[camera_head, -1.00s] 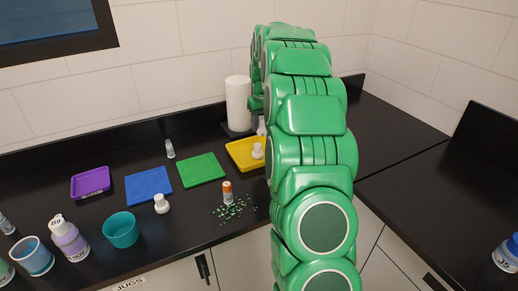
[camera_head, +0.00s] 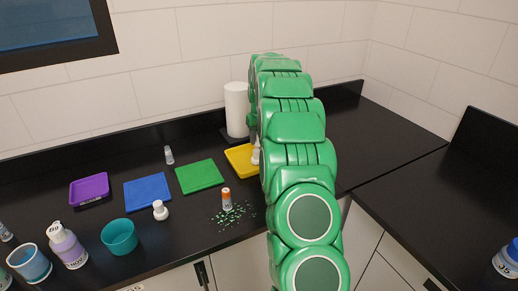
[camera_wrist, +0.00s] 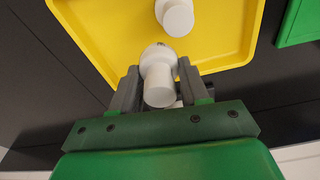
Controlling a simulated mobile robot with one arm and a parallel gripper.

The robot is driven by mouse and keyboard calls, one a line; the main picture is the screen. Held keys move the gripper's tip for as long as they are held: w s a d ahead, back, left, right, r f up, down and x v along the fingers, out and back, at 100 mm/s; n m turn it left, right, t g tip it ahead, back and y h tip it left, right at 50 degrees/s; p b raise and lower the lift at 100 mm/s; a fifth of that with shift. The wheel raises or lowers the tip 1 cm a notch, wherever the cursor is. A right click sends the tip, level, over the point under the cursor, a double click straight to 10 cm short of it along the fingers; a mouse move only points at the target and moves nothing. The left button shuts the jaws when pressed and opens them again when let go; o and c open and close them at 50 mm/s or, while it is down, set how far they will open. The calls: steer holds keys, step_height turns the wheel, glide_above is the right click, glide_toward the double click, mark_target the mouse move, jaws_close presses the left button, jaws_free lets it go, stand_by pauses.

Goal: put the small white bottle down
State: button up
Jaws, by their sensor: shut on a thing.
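My gripper (camera_wrist: 159,90) is shut on a small white bottle (camera_wrist: 158,72) in the wrist view. The held bottle is by the near edge of the yellow tray (camera_wrist: 105,30); I cannot tell whether it touches the tray. A second white bottle (camera_wrist: 177,17) is on the tray, just beyond the held one. In the head view the yellow tray (camera_head: 236,153) is partly behind my green arm, with part of a white bottle (camera_head: 255,157) showing at the arm's edge. My gripper and the held bottle are hidden there.
A paper roll (camera_head: 236,108) stands behind the tray. Left are a green mat (camera_head: 200,176), blue mat (camera_head: 147,191) and purple tray (camera_head: 90,188). A white-and-orange bottle (camera_head: 227,200) stands among scattered green bits. Another small white bottle (camera_head: 160,211) stands near a teal cup (camera_head: 119,236).

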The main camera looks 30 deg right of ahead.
steer(key=shift+f, duration=2.5)
steer(key=o, duration=1)
steer(key=shift+f, duration=0.1)
steer(key=shift+o, duration=0.2)
